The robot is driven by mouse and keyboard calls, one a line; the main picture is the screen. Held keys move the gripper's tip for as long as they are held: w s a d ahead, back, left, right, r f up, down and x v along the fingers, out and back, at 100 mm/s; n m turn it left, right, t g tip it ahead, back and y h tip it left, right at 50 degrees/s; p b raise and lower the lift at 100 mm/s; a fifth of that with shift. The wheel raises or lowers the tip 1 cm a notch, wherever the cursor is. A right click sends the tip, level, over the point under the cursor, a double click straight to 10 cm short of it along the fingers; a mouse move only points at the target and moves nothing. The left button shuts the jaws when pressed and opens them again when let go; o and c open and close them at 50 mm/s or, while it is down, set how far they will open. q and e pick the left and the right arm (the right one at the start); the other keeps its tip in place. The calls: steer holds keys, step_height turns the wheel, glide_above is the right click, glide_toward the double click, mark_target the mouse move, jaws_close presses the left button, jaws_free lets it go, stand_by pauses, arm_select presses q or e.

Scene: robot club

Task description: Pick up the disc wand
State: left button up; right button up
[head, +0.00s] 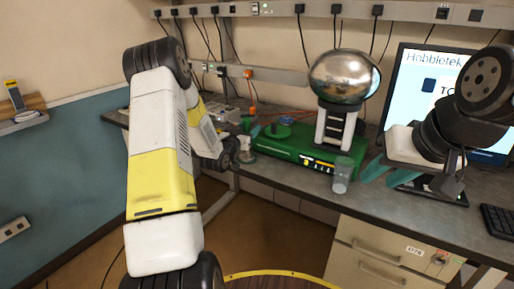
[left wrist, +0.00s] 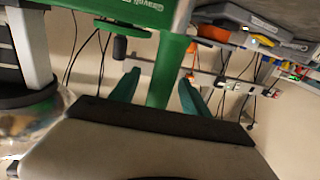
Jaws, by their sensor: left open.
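My right gripper (head: 390,175) is open and empty, in front of the monitor.
A shiny metal globe (head: 343,77) stands on the green base. A clear cup (head: 343,175) stands at its front right. A monitor (head: 408,85) and keyboard (head: 498,220) are at the right. Cables hang from the wall rail (head: 290,10). Drawers (head: 380,255) sit under the bench.

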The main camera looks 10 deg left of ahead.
arm_select(q)
steer(key=shift+w+d, duration=0.2)
steer(key=shift+w, duration=0.8)
steer(key=shift+c, duration=0.2)
jaws_close()
stand_by(0.5)
